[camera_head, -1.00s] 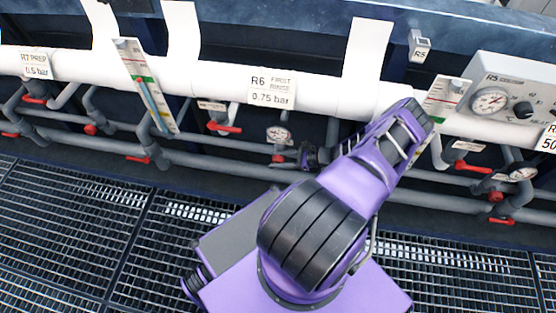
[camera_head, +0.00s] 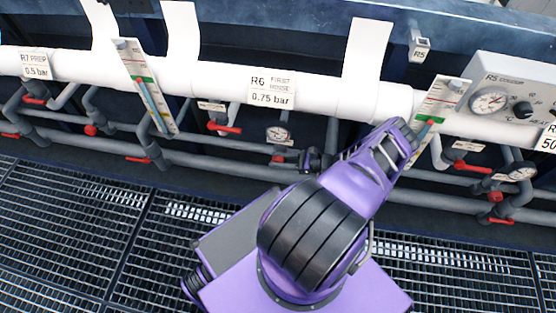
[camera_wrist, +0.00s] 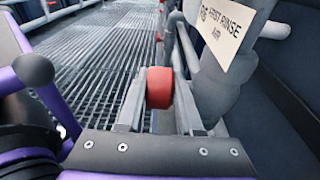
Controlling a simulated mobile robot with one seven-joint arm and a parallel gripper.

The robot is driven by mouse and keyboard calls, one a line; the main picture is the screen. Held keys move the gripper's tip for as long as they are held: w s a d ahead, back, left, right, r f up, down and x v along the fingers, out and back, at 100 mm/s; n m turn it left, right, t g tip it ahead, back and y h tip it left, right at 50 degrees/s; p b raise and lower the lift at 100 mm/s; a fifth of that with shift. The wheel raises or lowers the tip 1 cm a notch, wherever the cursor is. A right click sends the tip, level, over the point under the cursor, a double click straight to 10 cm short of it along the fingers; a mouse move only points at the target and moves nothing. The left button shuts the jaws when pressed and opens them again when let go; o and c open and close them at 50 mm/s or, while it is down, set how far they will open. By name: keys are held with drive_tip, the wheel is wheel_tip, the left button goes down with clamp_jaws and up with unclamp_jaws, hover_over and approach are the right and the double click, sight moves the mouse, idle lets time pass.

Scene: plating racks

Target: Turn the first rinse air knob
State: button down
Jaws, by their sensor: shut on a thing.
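The first rinse air knob (camera_wrist: 159,90) is a red round knob in the middle of the wrist view. My gripper (camera_wrist: 158,82) is shut on it, with one grey finger on each side. A tag (camera_wrist: 222,30) reading "R6 FIRST RINSE AIR" hangs up and right of it. In the head view the red knob (camera_head: 279,158) is small, on the lower grey pipe under the "R6 FIRST RINSE 0.75 bar" label (camera_head: 271,91). My dark wrist end reaches it from the right; the fingers are too small to make out there.
A round gauge (camera_head: 279,134) sits just above the knob. A red lever (camera_head: 224,128) is up and left of it. Grey pipes and a white header pipe (camera_head: 215,82) run across the rack. The grated floor (camera_head: 60,240) in front is open.

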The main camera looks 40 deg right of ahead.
drive_tip(key=shift+t+y, duration=0.6)
drive_tip(key=shift+t, duration=0.3)
drive_tip(key=c, duration=0.8)
unclamp_jaws()
drive_tip(key=shift+c, duration=0.2)
drive_tip(key=shift+s+d, duration=0.1)
drive_tip(key=v, duration=0.7)
drive_tip(key=shift+d+r, duration=0.1)
